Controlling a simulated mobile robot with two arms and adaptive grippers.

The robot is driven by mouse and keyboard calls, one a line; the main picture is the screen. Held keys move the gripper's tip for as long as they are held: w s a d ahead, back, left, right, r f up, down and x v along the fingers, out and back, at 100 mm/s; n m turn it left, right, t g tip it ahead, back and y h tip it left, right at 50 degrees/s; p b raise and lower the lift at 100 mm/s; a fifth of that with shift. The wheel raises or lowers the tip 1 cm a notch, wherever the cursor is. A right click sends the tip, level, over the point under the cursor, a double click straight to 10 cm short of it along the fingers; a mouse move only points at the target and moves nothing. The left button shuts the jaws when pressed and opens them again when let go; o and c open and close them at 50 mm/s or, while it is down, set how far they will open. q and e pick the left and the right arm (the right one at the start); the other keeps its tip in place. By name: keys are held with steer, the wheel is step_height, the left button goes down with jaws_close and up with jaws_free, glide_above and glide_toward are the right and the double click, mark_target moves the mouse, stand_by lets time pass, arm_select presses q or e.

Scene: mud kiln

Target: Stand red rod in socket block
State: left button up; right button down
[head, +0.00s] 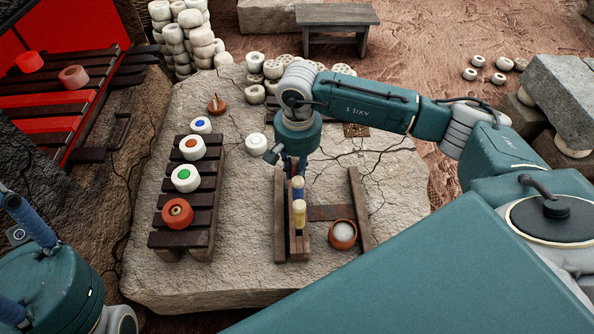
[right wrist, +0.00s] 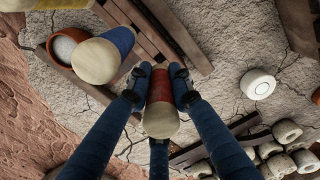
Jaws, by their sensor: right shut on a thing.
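The red rod (right wrist: 160,90), with a pale cream end, is between the fingers of my right gripper (right wrist: 161,88) in the right wrist view. The gripper is shut on it. A blue rod (head: 298,190) and a yellow rod (head: 299,216), both with cream tops, stand in a narrow wooden block (head: 291,245), apparently the socket block. My left gripper (head: 26,222) is partly visible at the left edge.
A clay bowl of white material (head: 343,234) is right of the block. A slatted rack (head: 205,215) at left holds several ring-shaped pieces. A small lidded pot (head: 216,104) and white disc (head: 256,143) lie behind. The stone slab's front (head: 200,285) is clear.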

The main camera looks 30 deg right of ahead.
steer(key=c, duration=1.6)
jaws_free()
steer(key=shift+o, duration=0.6)
steer(key=shift+r, duration=0.1)
